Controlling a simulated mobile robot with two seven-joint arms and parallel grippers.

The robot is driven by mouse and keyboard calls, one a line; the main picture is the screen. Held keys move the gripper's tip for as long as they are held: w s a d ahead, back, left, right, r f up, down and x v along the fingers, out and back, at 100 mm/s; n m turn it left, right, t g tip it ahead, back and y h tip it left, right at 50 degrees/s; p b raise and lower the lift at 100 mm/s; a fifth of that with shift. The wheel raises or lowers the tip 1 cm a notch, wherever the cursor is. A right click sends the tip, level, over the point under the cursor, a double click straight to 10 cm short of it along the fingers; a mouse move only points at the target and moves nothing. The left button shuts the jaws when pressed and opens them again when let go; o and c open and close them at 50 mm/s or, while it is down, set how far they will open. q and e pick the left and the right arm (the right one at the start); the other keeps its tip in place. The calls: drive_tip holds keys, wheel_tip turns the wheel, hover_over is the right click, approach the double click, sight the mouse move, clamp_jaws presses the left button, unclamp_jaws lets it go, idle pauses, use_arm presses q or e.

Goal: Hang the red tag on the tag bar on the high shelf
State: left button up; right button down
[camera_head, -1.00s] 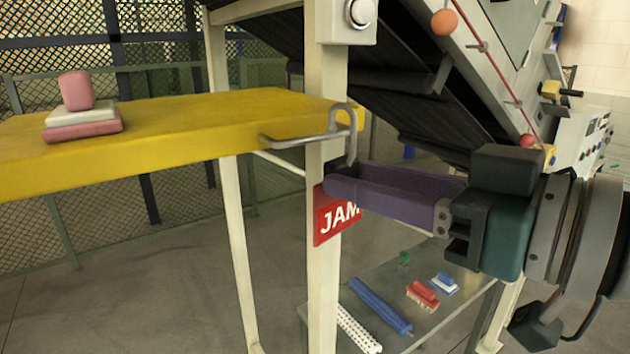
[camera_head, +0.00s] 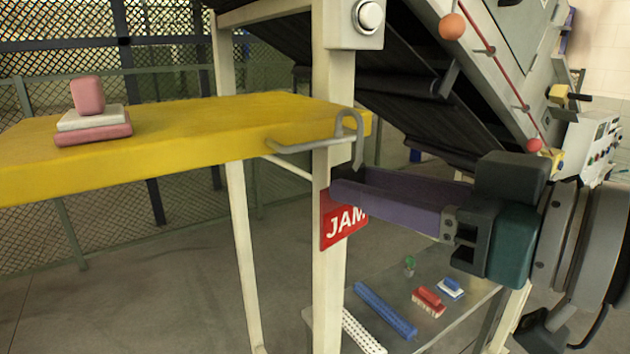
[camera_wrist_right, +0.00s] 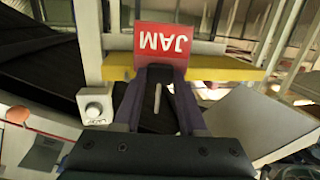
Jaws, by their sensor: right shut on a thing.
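The red tag (camera_head: 342,222) with white "JAM" lettering hangs upright below my right gripper's fingertips. It also shows upside down beyond the fingertips in the wrist view (camera_wrist_right: 161,42). My right gripper (camera_head: 350,180) is shut on the tag, its long purple fingers reaching in from the right. The grey tag bar (camera_head: 300,147) sticks out at the right end of the yellow high shelf (camera_head: 210,135). A grey curved hook (camera_head: 351,112) rises above the fingertips and appears to loop over the bar's end; contact cannot be told. My left gripper is not in view.
A cream post (camera_head: 330,270) stands right behind the tag. Pink and white blocks (camera_head: 92,124) are stacked on the shelf's left part. A sloped black conveyor (camera_head: 430,110) lies behind my right gripper. A low grey table (camera_head: 455,315) below holds brushes and small items.

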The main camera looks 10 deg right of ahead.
sight(361, 180)
drive_tip(key=shift+w, duration=0.15)
drive_tip(key=shift+d+x, duration=0.2)
drive_tip(key=shift+x, duration=1.4)
drive_tip(key=shift+w+r, duration=0.15)
drive_tip(key=shift+b, duration=0.3)
drive_tip(key=shift+f+b, duration=1)
drive_tip(key=shift+f, duration=0.25)
unclamp_jaws()
